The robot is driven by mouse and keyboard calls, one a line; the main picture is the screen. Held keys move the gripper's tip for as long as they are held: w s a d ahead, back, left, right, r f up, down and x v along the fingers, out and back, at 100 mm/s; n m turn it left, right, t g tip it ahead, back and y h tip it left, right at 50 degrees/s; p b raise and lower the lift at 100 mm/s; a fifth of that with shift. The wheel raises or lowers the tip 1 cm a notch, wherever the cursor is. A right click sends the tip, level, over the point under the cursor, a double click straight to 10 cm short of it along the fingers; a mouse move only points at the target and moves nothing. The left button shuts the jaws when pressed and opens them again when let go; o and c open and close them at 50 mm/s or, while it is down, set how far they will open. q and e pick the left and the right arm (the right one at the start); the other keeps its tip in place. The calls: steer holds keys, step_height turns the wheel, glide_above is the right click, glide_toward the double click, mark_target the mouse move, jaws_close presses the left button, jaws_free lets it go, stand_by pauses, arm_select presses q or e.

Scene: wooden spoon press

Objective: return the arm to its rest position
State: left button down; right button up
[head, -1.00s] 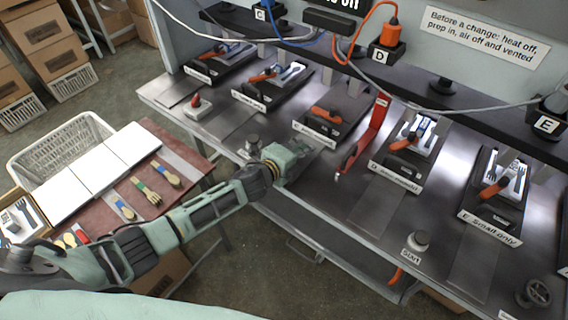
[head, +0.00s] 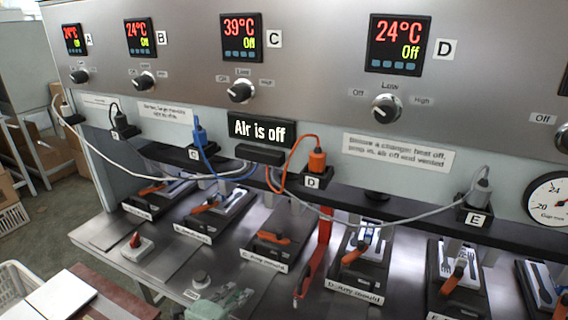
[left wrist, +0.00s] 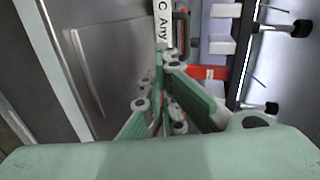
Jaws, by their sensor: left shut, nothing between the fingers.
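My left gripper (head: 232,301) shows at the bottom edge of the head view, a pale green shape above the metal bench (head: 165,262). It is in front of the press marked C (head: 270,238), apart from its orange handle. In the left wrist view its green fingers (left wrist: 165,95) are together with nothing held between them. The label "C Any mould" (left wrist: 163,20) shows partly just beyond the fingers. Most of my left arm is below the head view. My right gripper is not in view.
Several presses line the bench under the control panel (head: 310,60). A sign reads "Air is off" (head: 262,130).

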arm_select(q)
steer(key=s+a+f+n+g+y, duration=0.2)
steer(key=s+n+g, duration=0.3)
steer(key=s+n, duration=0.75)
steer(key=s+a+f+n+g+y, duration=0.2)
steer(key=s+n+g, duration=0.4)
steer(key=s, duration=1.2)
steer(key=s+f+b, duration=0.1)
steer(key=s+f, duration=0.1)
steer(key=f, duration=1.3)
steer(key=s+f+b, duration=0.1)
steer(key=s+f, duration=0.1)
steer(key=f, duration=1.2)
steer(key=s+a+f+g, duration=0.1)
steer(key=s+a+f, duration=0.2)
steer(key=s+f, duration=1.2)
steer(key=shift+s+f+g+y+b, duration=0.3)
steer(key=shift+s+f+b, duration=0.1)
steer(key=shift+f, duration=0.1)
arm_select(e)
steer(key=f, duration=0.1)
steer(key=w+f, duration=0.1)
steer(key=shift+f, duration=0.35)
arm_select(q)
steer(key=shift+n, duration=0.25)
